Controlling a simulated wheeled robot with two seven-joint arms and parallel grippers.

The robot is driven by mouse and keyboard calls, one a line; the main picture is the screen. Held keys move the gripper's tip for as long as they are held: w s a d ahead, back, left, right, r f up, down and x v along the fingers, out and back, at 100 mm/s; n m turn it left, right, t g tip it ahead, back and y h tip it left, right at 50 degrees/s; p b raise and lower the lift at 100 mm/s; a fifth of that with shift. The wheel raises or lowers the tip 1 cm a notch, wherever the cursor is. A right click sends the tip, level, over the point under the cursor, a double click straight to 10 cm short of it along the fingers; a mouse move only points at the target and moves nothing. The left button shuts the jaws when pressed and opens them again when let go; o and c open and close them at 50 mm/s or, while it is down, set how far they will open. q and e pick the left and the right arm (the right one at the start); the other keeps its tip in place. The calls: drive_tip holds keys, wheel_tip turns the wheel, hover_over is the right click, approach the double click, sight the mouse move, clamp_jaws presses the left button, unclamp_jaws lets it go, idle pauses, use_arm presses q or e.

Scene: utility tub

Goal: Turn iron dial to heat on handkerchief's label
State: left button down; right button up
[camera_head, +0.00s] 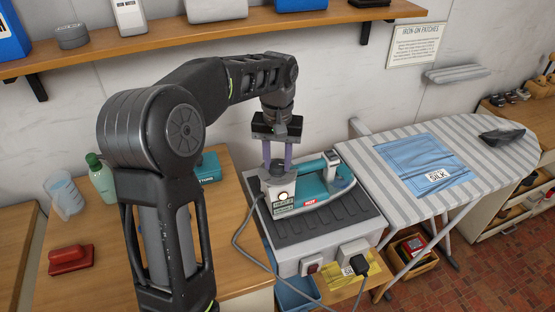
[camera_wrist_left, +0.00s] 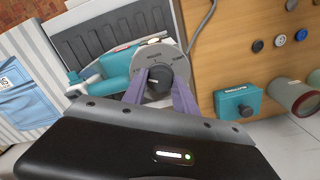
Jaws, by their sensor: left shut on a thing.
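A teal iron (camera_head: 318,180) rests on a grey ribbed stand (camera_head: 335,220), with a red "HOT" tag on its side. Its round grey dial plate with a dark knob (camera_wrist_left: 158,82) shows in the left wrist view. My left gripper (camera_head: 278,168) points down at the iron's dial end. In the left wrist view its two purple fingers (camera_wrist_left: 160,88) are shut on the dark knob. The dial's setting marks are too small to read. The blue handkerchief (camera_head: 424,166) lies flat on the striped ironing board, with a white label (camera_head: 438,175) reading "SILK". My right gripper is not in view.
The ironing board (camera_head: 376,183) stands right of the stand, with a dark pointed object (camera_head: 502,135) on it. A teal box (camera_head: 207,168), green bottle (camera_head: 101,176) and red brush (camera_head: 71,259) are on the wooden table.

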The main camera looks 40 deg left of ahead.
sight(278, 164)
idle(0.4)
use_arm(q)
drive_tip(key=c, duration=1)
unclamp_jaws()
drive_tip(key=shift+o, duration=0.2)
wheel_tip(278, 164, up, 5)
drive_tip(key=shift+r+b, duration=0.1)
drive_tip(key=shift+b, duration=0.35)
wheel_tip(278, 164, up, 3)
drive_tip(key=shift+f+p, duration=0.15)
drive_tip(key=shift+p, duration=0.95)
drive_tip(key=shift+f, duration=0.1)
